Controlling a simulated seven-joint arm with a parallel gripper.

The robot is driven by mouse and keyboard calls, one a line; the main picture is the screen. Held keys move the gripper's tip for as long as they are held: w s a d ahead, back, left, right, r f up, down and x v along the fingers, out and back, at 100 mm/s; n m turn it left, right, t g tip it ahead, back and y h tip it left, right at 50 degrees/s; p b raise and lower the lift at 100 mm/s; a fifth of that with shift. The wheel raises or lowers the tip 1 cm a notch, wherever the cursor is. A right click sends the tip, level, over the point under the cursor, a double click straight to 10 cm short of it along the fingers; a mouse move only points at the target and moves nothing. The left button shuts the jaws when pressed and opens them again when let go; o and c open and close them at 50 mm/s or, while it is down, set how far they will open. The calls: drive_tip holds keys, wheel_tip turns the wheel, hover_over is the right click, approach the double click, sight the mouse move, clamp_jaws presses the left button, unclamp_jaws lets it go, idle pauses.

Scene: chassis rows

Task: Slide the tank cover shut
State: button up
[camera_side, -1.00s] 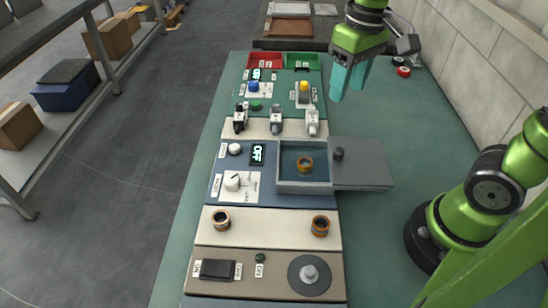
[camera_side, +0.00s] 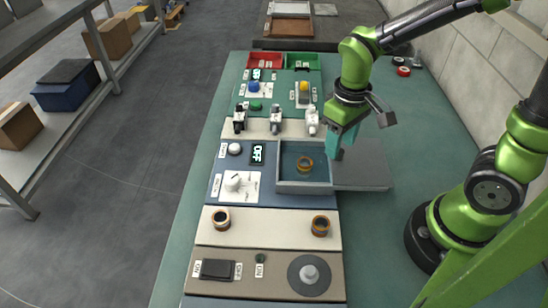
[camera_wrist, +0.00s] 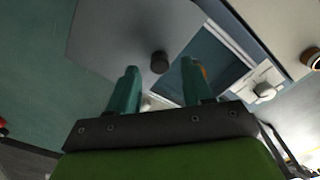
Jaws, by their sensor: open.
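The tank (camera_side: 290,186) is a grey-walled box set in the blue panel, and its inside is open to view with a copper-coloured ring (camera_side: 305,164) in it. The grey tank cover (camera_side: 365,172) lies to the right of the tank, slid off the opening. Its dark knob shows in the wrist view (camera_wrist: 159,62); in the side view my fingers partly hide it. My gripper (camera_side: 341,142) is open with teal fingers, low over the cover's left part, by the knob. In the wrist view the knob appears beyond and between the two fingertips (camera_wrist: 160,72). I cannot tell whether they touch it.
Three small switches (camera_side: 276,119) stand behind the tank. A white dial (camera_side: 233,181) and an OFF display (camera_side: 257,154) are to its left. Two copper rings (camera_side: 320,226) sit on the cream strip in front. The green table (camera_side: 430,140) right of the cover is clear.

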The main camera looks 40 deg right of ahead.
drive_tip(key=shift+f, duration=1.05)
clamp_jaws()
